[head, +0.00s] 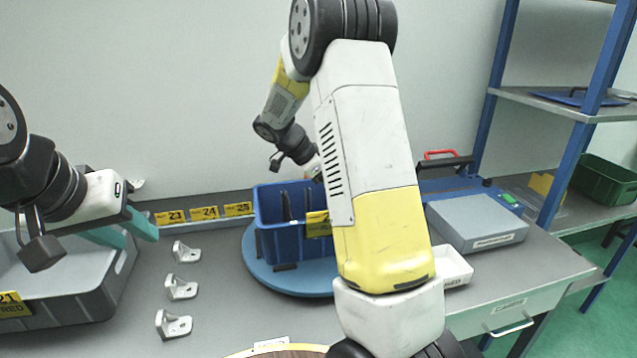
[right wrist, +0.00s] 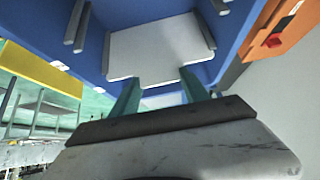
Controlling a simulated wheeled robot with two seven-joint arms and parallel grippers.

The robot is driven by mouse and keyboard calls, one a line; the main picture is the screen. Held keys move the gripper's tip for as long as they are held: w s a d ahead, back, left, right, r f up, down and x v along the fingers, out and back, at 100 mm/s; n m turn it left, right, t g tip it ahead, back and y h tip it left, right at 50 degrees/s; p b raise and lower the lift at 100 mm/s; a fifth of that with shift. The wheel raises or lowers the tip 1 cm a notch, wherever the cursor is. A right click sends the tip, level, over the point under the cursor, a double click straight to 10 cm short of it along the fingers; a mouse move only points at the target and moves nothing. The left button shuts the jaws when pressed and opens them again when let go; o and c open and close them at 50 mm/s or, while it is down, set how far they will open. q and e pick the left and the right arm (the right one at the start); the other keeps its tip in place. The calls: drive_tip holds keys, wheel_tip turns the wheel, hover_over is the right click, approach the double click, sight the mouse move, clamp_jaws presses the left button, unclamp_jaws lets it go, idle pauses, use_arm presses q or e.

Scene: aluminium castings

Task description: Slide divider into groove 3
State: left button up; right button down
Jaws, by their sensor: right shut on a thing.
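The blue crate (head: 280,235) stands on a round blue turntable (head: 262,275), with a yellow label on its front and dark upright strips inside. My right gripper (right wrist: 160,82) is shut on a pale grey divider (right wrist: 155,48), its teal fingers on the near edge. In the right wrist view the divider is between the crate's blue walls, near grey groove ribs (right wrist: 78,25). Which groove it lines up with, and whether it is seated, I cannot tell. In the head view my own right arm hides the divider and fingers. My left gripper (head: 125,232) is open and empty, over the grey bin.
The grey bin (head: 85,295) is at the left. Several metal brackets (head: 180,286) stand on the table between bin and turntable. Yellow number tags (head: 204,213) line the back. A white tray (head: 455,268) and a grey box (head: 478,225) are at the right, beside a blue-posted shelf.

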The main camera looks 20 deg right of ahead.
drive_tip(key=shift+c, duration=2.3)
unclamp_jaws()
drive_tip(key=v, duration=0.7)
drive_tip(key=shift+a+r, duration=0.3)
drive_tip(key=s+a+r+n+t+y, duration=0.2)
drive_tip(key=s+n+y, duration=0.1)
drive_tip(key=s+n, duration=0.3)
drive_tip(key=s+a+r+n+t+y, duration=0.2)
drive_tip(key=s+n, duration=0.4)
drive_tip(key=s, duration=0.4)
drive_tip(key=s+a+r+n+t+y, duration=0.2)
drive_tip(key=s+a+n+y, duration=0.1)
drive_tip(key=s+n, duration=0.4)
drive_tip(key=shift+s+a+r+t+y, duration=0.3)
drive_tip(key=shift+s+a+y, duration=0.1)
drive_tip(key=shift+s+y, duration=0.6)
